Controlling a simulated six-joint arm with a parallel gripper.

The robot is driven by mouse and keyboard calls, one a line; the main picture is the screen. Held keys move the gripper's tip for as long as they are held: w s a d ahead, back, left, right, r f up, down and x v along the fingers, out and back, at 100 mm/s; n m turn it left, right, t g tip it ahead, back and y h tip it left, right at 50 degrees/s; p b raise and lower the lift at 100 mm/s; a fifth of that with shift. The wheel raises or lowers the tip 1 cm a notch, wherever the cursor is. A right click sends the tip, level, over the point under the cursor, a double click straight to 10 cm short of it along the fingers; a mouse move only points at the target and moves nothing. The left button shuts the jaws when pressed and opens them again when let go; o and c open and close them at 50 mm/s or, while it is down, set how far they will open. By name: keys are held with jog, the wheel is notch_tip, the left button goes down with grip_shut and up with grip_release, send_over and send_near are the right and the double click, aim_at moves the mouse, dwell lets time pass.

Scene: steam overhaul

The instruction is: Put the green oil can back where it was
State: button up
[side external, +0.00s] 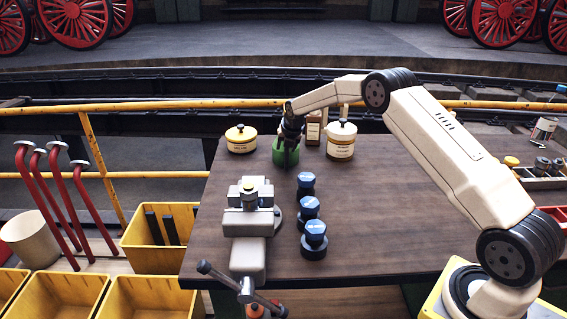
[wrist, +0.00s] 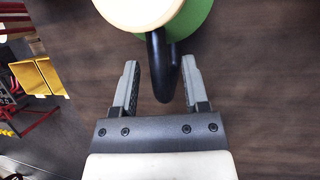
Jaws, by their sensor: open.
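The green oil can (side external: 279,154) stands at the back of the brown table (side external: 375,215), partly hidden by my gripper (side external: 289,150) in the side view. In the wrist view the can (wrist: 201,14) shows at the top edge as a cream round top over a green body. Its black handle (wrist: 162,62) points down between the two grey fingers of my gripper (wrist: 161,72). The fingers are apart, with a gap on each side of the handle. Whether the can touches the table is hidden.
A yellow-lidded tin (side external: 241,139), a brown bottle (side external: 313,127) and a cream canister (side external: 341,139) stand close by. Blue-topped parts (side external: 309,208) line up in front, beside a grey vise (side external: 249,222). The table's right middle is clear.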

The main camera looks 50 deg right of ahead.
jog(key=v, duration=1)
jog(key=shift+r, duration=0.2)
jog(key=shift+s+a, duration=0.1)
dwell(0.4)
jog(key=s+a+f+m, duration=0.1)
jog(key=s+a+m, duration=0.5)
jog(key=s+m, duration=0.2)
jog(key=s+a+f+m+g+y, duration=0.1)
jog(key=s+a+f+m, duration=0.1)
jog(key=s+a+m, duration=0.4)
jog(key=s+a+f+m+g+y, duration=0.1)
jog(key=s+a+m, duration=0.6)
jog(key=s+m, duration=0.5)
jog(key=s, duration=0.6)
jog(key=shift+f, duration=0.2)
dwell(0.4)
